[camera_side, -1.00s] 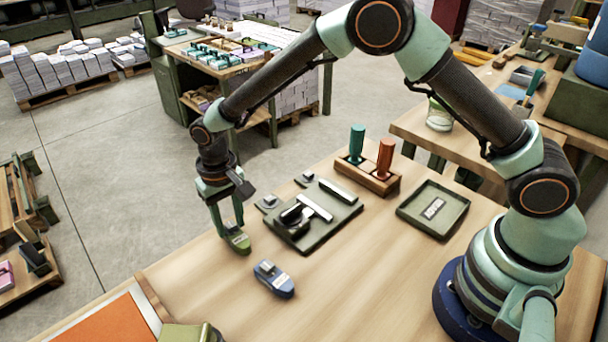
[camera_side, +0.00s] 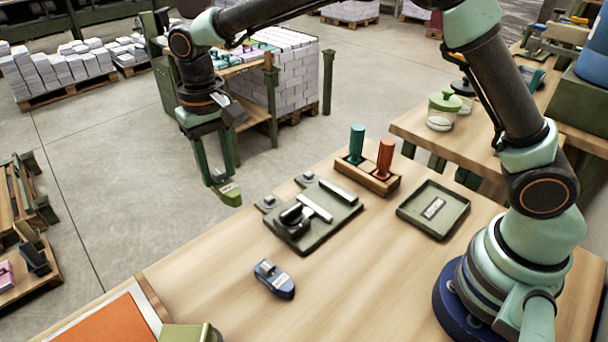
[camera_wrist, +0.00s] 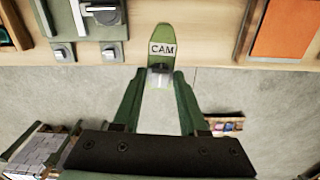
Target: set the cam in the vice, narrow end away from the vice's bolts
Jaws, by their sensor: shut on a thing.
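The green cam (camera_side: 230,194) is held up off the bench, near its left edge. In the wrist view the cam (camera_wrist: 162,33) shows a "CAM" label, and its tapering end points up, away from my gripper. My gripper (camera_wrist: 160,77) is shut on the raised grey part at the cam's other end. In the side view my gripper (camera_side: 218,180) hangs left of the vice. The vice (camera_side: 330,226) is a dark green plate with light bars and a dark lever. Two square bolt heads (camera_side: 268,202) (camera_side: 307,177) sit on tabs along its left edge.
A blue block (camera_side: 273,279) lies in front of the vice. A wooden holder (camera_side: 367,182) with a green and an orange handle stands behind it. A labelled green tray (camera_side: 408,208) lies to the right. The bench between the blue block and tray is clear.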

